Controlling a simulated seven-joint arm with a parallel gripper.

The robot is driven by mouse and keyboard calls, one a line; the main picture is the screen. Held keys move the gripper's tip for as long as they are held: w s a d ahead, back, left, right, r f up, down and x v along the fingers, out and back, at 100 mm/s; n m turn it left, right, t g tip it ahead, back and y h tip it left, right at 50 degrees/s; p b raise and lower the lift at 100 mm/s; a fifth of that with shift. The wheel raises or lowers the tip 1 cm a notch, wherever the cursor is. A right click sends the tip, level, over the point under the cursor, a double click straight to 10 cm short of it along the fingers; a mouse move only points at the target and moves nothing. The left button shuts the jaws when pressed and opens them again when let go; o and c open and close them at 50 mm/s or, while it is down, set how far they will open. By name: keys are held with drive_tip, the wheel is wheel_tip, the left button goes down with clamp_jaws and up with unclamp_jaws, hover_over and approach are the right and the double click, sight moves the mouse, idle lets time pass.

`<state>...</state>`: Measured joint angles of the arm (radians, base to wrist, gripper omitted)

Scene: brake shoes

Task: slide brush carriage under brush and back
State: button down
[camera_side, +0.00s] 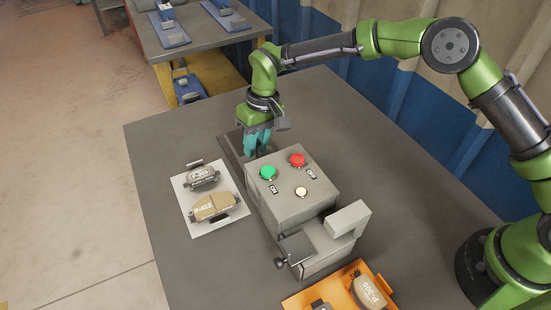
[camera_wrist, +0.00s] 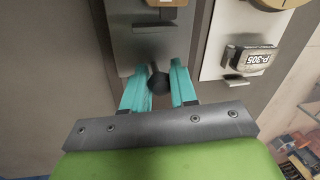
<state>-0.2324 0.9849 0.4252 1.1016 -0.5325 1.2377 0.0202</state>
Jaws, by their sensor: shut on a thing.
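My gripper (camera_side: 257,145) has teal fingers and points down at the far end of the grey machine box (camera_side: 290,185). In the wrist view my gripper (camera_wrist: 159,76) has its fingers on both sides of a round black knob (camera_wrist: 158,83) and is shut on it. The knob sits at the near end of a grey carriage plate (camera_wrist: 146,45). A tan part (camera_wrist: 167,3) shows at the top edge of the wrist view, cut off, above the plate. In the side view the knob is hidden by the fingers and a dark grey track (camera_side: 232,153) shows beside them. The brush is not visible.
The box top has green (camera_side: 268,173), red (camera_side: 297,160) and pale (camera_side: 301,192) buttons. Left of it lies a white mat (camera_side: 190,215) with two brake shoes. An orange tray (camera_side: 300,299) with brake shoes lies in front. A second black knob (camera_side: 281,263) sticks out at the box's near end.

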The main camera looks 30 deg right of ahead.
drive_tip(key=shift+s, duration=2.5)
drive_tip(key=c, duration=0.9)
unclamp_jaws()
drive_tip(key=shift+c, duration=0.2)
drive_tip(key=shift+w+r, duration=0.1)
drive_tip(key=shift+r, duration=0.1)
drive_tip(key=d+r, duration=0.3)
drive_tip(key=r, duration=1.3)
drive_tip(key=shift+w, duration=0.25)
drive_tip(key=shift+r, duration=0.1)
